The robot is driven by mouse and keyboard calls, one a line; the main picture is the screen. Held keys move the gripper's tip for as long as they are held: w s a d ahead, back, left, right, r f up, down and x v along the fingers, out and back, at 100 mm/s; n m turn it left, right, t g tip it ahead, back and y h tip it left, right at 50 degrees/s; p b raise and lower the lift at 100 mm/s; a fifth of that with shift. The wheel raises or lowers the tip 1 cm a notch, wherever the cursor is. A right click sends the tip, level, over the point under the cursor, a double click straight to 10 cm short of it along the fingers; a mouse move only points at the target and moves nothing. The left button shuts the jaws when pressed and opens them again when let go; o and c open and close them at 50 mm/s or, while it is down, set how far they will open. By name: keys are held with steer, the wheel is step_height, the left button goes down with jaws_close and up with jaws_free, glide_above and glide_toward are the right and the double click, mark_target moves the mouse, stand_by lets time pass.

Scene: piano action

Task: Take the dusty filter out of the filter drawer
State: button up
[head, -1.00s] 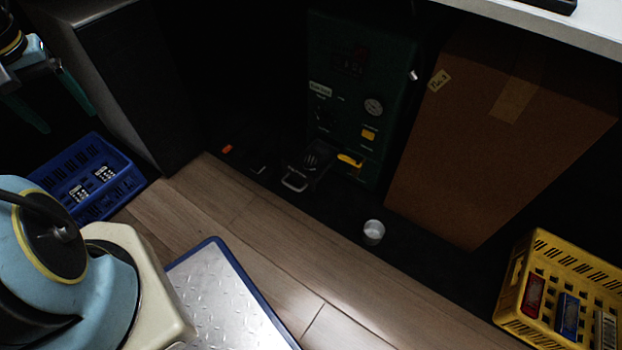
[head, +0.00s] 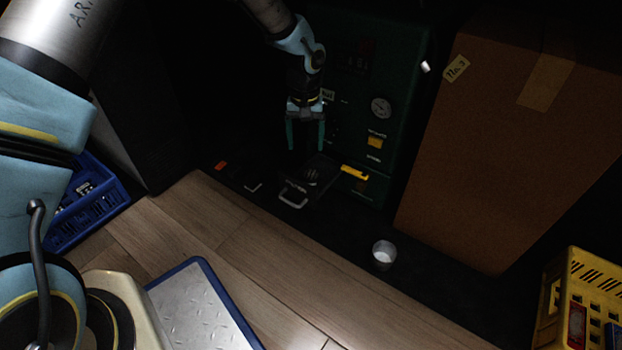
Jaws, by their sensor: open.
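The filter drawer (head: 293,199) sticks out low from the front of a dark green machine (head: 385,75), with a pale handle at its near end. A dark, ribbed filter (head: 314,178) appears to sit in the drawer; it is dim and its dust cannot be made out. My gripper (head: 306,147) points down just above the drawer, in front of the machine. Its two green fingers are apart with nothing between them. The gap between fingertips and filter is hard to judge in the dark.
A yellow lever (head: 354,173) is just right of the drawer. A metal cup (head: 384,255) stands on the dark floor mat. A large cardboard box (head: 500,150) is at right, a yellow crate (head: 567,262) at lower right, a blue crate (head: 95,215) at left.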

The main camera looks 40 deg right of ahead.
steer(key=s+d, duration=0.1)
steer(key=b, duration=0.3)
glide_above(311, 175)
steer(key=f, duration=0.6)
steer(key=shift+s+d+f, duration=0.1)
steer(key=shift+d+f, duration=0.15)
steer(key=shift+f, duration=0.1)
steer(key=f+b, duration=0.4)
steer(key=f, duration=0.1)
steer(key=shift+a, duration=0.2)
steer(key=c, duration=1.1)
step_height(311, 175, up, 10)
steer(key=p, duration=0.6)
